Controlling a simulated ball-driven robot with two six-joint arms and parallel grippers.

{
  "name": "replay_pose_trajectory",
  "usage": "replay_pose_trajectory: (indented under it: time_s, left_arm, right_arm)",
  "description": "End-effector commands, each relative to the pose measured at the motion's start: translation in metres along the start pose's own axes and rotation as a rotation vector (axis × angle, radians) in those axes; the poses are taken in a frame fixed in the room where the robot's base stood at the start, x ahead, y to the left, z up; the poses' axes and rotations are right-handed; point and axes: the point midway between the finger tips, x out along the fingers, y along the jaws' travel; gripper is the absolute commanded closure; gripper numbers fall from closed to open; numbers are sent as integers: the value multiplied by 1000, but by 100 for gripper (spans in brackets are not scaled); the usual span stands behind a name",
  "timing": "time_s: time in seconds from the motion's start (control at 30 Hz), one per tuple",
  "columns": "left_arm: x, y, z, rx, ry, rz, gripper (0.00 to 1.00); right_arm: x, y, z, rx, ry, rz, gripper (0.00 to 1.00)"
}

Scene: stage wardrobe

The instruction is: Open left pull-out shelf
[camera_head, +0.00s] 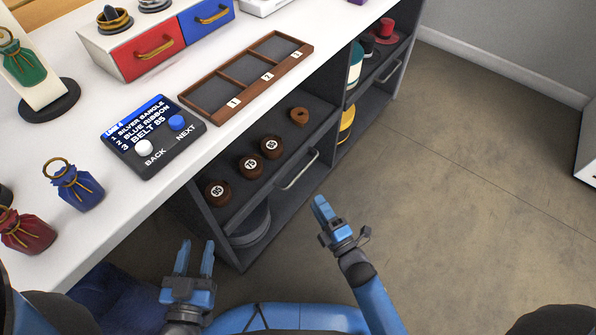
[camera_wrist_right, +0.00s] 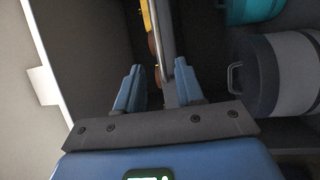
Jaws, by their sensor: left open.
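The left pull-out shelf (camera_head: 262,193) is dark grey and sits under the white counter, holding several brown rolled belts, some with numbered labels. Its silver bar handle (camera_head: 297,170) is on its front edge. My right gripper (camera_head: 319,207) is in front of the cabinet, below and right of the handle, apart from it. In the right wrist view its two blue fingers (camera_wrist_right: 160,85) are spread with nothing held; a pale bar (camera_wrist_right: 164,40) shows beyond the gap between them. My left gripper (camera_head: 195,250) is open and empty at the lower left, in front of the counter.
A wooden three-slot tray (camera_head: 262,72), a dark screen panel (camera_head: 151,136) and a blue pouch (camera_head: 74,186) stand on the counter. A round grey box (camera_head: 250,225) sits below the shelf. Red hats (camera_head: 384,30) are further right. The floor (camera_head: 450,190) at right is clear.

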Motion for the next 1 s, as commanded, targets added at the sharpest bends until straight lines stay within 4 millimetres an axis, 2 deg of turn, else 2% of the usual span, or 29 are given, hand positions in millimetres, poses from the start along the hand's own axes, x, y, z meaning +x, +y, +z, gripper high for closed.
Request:
replay_pose_trajectory:
  time_s: [0.6,0.8,1.0]
  left_arm:
    - [0,0,25,0,-1,0,57]
    - [0,0,27,0,-1,0,57]
    - [0,0,27,0,0,0,57]
  right_arm:
    - [87,-1,0,1,1,2,63]
    - [99,-1,0,1,0,0,63]
    - [101,0,0,1,-1,-1,63]
